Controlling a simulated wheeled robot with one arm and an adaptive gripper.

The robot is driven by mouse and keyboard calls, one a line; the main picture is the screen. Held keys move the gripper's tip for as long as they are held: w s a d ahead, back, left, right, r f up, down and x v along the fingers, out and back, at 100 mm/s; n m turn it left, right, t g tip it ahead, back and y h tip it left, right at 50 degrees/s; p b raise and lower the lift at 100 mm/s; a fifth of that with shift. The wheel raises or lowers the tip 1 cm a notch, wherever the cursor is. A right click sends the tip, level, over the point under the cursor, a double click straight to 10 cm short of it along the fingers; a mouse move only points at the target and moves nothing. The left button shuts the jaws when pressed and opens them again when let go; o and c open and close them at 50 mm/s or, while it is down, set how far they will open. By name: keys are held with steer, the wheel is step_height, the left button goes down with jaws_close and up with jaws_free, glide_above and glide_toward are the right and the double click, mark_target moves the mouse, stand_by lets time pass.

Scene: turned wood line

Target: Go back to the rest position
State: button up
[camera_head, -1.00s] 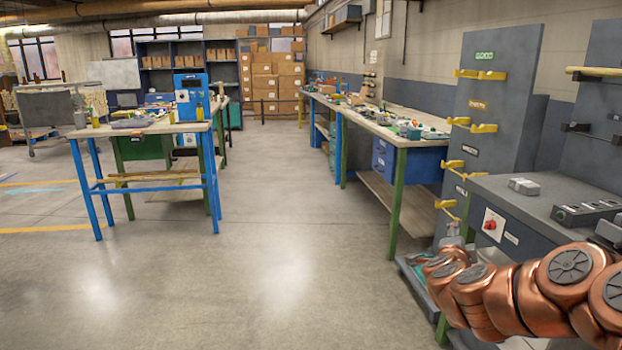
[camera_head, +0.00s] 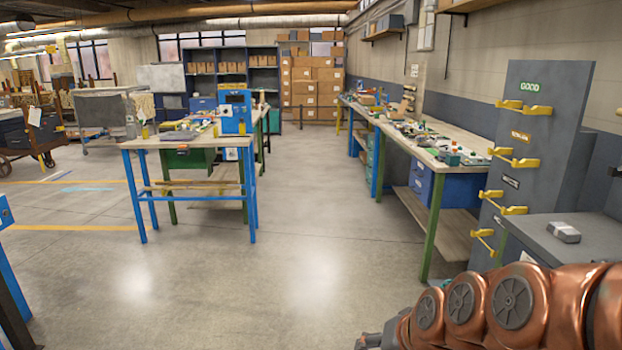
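My copper-coloured arm reaches in from the lower right corner of the head view. At its far end a grey part, which looks like my gripper (camera_head: 368,341), shows at the bottom edge. Its fingers are mostly cut off by the frame, so I cannot tell whether it is open or shut, or whether it holds anything. The floor beside it on the left is bare.
A grey bench (camera_head: 585,240) and a dark panel with yellow hooks (camera_head: 535,150) stand close on the right. A long workbench (camera_head: 425,155) runs behind. A blue-legged table (camera_head: 165,141) stands left of centre. The middle floor (camera_head: 300,230) is clear.

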steer(key=s+d+r+n+g+h+p, duration=0.1)
steer(key=s+d+r+g+p, duration=0.1)
steer(key=s, duration=0.9)
steer(key=s+d+r+n+g+h+p, duration=0.1)
steer(key=s+g, duration=0.4)
steer(key=s, duration=0.7)
steer(key=d+r+h+p, duration=0.1)
steer(key=d+p, duration=0.1)
steer(key=shift+d+r+n+g+p, duration=0.15)
steer(key=shift+d+n+g+p, duration=0.15)
steer(key=shift+d+p, duration=0.05)
steer(key=shift+s, duration=0.2)
steer(key=shift+c, duration=0.3)
